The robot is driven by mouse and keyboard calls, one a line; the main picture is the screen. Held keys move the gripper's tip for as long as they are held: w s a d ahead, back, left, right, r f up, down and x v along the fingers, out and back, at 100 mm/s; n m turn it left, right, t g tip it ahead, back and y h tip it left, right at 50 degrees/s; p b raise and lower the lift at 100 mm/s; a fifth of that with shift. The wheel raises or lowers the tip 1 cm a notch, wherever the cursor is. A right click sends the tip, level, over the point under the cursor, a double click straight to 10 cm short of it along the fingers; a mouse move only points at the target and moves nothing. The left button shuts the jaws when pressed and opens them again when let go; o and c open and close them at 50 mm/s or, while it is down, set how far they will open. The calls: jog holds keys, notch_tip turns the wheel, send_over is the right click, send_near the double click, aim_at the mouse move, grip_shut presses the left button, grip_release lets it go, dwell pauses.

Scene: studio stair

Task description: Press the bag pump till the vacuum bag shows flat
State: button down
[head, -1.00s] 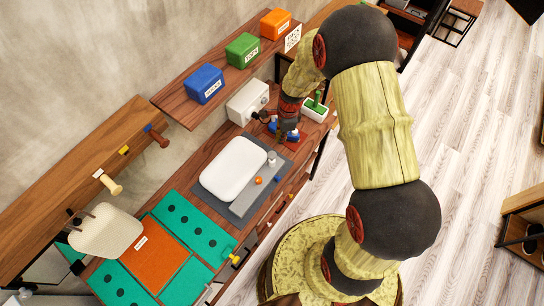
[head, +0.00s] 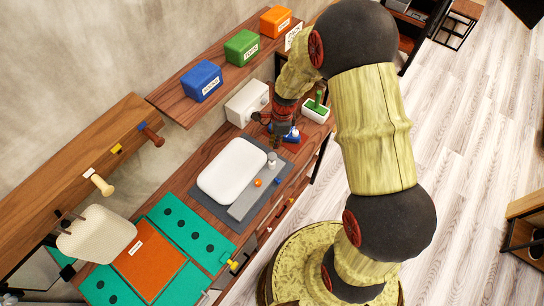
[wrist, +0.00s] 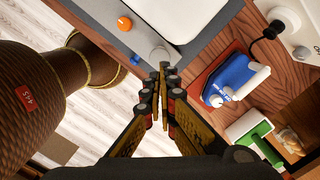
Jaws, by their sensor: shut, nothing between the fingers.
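The white vacuum bag (head: 231,171) lies puffed, with a smooth rounded top, on a dark grey board (head: 213,205); its edge shows at the top of the wrist view (wrist: 190,12). Beside it runs a lighter grey strip (head: 246,199) with an orange knob (head: 258,183) and a blue button (head: 278,181). A round grey pump knob (head: 272,159) stands at the strip's far end, and shows in the wrist view (wrist: 159,55) just beyond my fingertips. My gripper (wrist: 167,72) is shut and empty, close to this knob; I cannot tell whether they touch.
A blue iron (wrist: 232,79) on a red pad stands right of my gripper in the wrist view. A green-handled brush (wrist: 253,132) sits in a white holder nearby. A white box (head: 247,102) with a cable is behind. Teal and orange panels (head: 152,262) lie at front left.

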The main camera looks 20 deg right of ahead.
aim_at(273, 156)
jog(key=shift+a+f+b, duration=0.15)
jog(key=shift+f+b, duration=0.9)
jog(key=shift+f, duration=0.5)
jog(key=shift+a+f+b, duration=0.15)
jog(key=shift+f+b, duration=0.9)
jog(key=shift+f, duration=0.45)
